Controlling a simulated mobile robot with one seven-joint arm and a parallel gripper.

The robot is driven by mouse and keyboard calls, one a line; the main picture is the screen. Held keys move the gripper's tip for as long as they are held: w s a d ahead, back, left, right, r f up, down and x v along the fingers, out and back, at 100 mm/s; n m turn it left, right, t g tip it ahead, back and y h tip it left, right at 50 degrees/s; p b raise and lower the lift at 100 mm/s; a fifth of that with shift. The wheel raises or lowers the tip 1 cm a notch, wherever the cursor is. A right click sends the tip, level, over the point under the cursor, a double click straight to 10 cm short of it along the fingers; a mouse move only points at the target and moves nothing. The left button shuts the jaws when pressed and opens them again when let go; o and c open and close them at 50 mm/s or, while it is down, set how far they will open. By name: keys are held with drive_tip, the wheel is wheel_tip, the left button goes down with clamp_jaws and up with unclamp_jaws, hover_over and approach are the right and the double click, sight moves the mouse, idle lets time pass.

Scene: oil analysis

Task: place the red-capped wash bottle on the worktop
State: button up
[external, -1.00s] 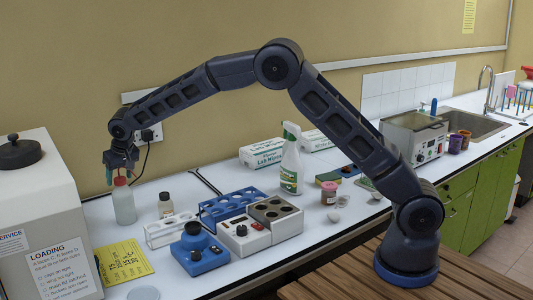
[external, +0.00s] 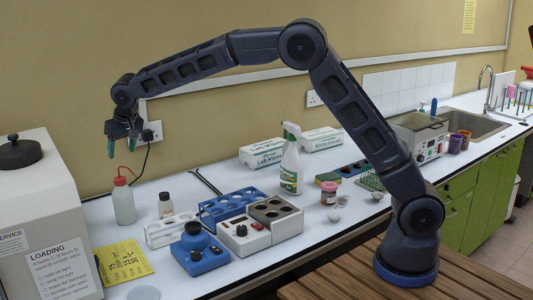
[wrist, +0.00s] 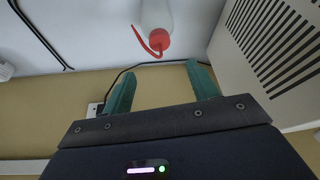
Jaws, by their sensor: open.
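The red-capped wash bottle (external: 123,203) stands upright on the white worktop (external: 200,284), at the left beside the large white machine. Its red cap and bent red spout tube show in the external view. In the wrist view the bottle (wrist: 155,17) is near the top centre, its red cap (wrist: 159,39) facing the jaws. My gripper (external: 122,152) is open and empty, above the bottle's cap and clear of it. Its two green fingers (wrist: 163,78) are wide apart in the wrist view with nothing between them.
A white machine (external: 40,215) with a vented side stands close left of the bottle. A small brown-capped bottle (external: 165,206), a white rack (external: 172,229) and a yellow card (external: 124,261) are nearby. A cable (external: 146,160) hangs from the wall socket behind.

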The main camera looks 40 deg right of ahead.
drive_tip(key=s+d+r, duration=0.4)
drive_tip(key=d+r, duration=0.1)
drive_tip(key=d, duration=0.7)
drive_tip(key=s+d+r+m, duration=0.1)
drive_tip(key=s+d+r, duration=0.35)
drive_tip(key=d, duration=0.75)
drive_tip(key=s+d+r, duration=0.3)
drive_tip(key=d+r, duration=0.2)
drive_tip(key=d, duration=0.8)
drive_tip(key=s+d+f, duration=0.2)
drive_tip(key=s+d, duration=0.5)
drive_tip(key=s, duration=0.3)
drive_tip(key=s+d+f+m, duration=0.1)
drive_tip(key=s+d+f, duration=0.2)
drive_tip(key=s+d, duration=0.4)
drive_tip(key=s+d+f+h, duration=0.1)
drive_tip(key=s+d, duration=0.5)
drive_tip(key=s, duration=0.8)
drive_tip(key=shift+s+d+f, duration=0.25)
drive_tip(key=shift+d+f, duration=0.15)
drive_tip(key=shift+f, duration=0.45)
